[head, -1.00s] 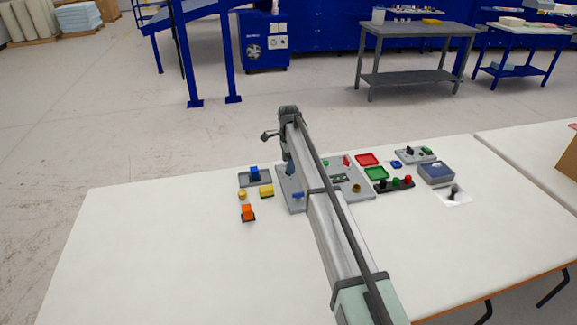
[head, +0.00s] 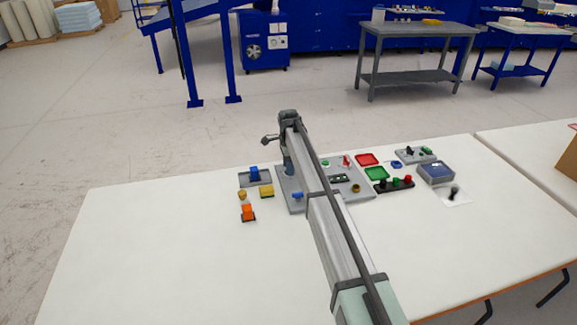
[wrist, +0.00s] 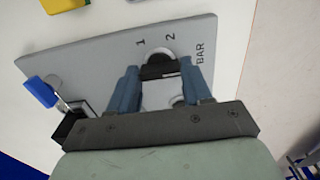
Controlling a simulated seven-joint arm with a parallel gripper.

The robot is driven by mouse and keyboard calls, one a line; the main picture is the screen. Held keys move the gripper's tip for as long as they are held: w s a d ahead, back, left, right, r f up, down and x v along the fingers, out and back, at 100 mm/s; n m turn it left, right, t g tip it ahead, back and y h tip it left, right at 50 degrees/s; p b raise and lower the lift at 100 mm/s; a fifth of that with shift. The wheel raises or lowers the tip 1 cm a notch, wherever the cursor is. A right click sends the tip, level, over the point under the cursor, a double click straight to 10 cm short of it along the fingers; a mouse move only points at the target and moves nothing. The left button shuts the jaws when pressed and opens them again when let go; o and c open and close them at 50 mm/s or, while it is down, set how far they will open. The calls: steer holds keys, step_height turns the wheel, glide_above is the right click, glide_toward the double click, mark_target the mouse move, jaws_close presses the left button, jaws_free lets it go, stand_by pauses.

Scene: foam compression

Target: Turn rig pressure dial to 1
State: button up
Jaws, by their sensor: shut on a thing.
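The grey rig panel (wrist: 90,62) lies flat on the white table; it also shows in the head view (head: 296,206). The rig pressure dial (wrist: 160,71) has a dark bar knob on a pale round base, with the marks 1, 2 and BAR printed beside it. My gripper (wrist: 160,86) has its two blue fingers on either side of the dial's knob and is shut on it. The dial's pointing direction is not clear, as the fingers and gripper body hide part of it. In the head view, my arm hides the dial.
A blue-handled lever (wrist: 42,92) sticks up from the panel near the dial. The front-left table is clear.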

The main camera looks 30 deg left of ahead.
steer(key=shift+c, duration=1.1)
steer(key=n, duration=0.4)
steer(key=shift+n, duration=0.3)
steer(key=n, duration=0.3)
steer(key=shift+n, duration=0.4)
steer(key=n, duration=0.3)
steer(key=shift+n, duration=0.3)
steer(key=n, duration=1.1)
steer(key=shift+n, duration=0.3)
